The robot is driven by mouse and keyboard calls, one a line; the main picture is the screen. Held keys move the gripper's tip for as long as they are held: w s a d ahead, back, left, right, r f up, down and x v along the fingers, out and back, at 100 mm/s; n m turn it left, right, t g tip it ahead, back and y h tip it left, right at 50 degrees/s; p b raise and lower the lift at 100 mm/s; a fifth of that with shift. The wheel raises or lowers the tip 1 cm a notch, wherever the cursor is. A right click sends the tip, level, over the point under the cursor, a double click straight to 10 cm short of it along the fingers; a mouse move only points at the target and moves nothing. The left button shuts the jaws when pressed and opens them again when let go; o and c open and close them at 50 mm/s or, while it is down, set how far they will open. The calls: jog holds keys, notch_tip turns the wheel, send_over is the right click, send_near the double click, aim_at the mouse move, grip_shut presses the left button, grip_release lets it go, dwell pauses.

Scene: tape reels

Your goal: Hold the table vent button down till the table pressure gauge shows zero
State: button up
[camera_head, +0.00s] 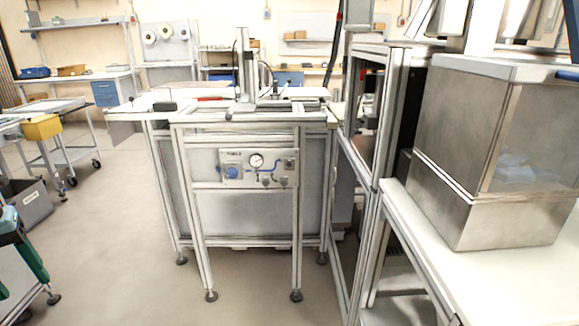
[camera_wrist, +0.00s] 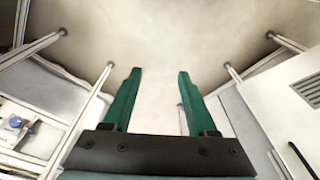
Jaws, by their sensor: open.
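The control panel (camera_head: 240,178) is on the front of the aluminium-framed table in the head view, with lettering at its top left that looks like "TABLE". The round white pressure gauge (camera_head: 256,160) is near the panel's top middle; its needle is too small to read. A blue round knob (camera_head: 232,172) is at the left, and small fittings (camera_head: 275,181) are at the lower right. I cannot tell which part is the vent button. My gripper (camera_wrist: 159,73) is open and empty above bare floor in the wrist view, apart from the panel (camera_wrist: 12,142), which shows at the lower left.
A steel box-shaped machine (camera_head: 480,150) on a white bench and a tall frame stand close on the right. Open floor (camera_head: 110,235) lies left and in front of the table.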

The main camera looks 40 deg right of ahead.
grip_shut()
dwell(1.4)
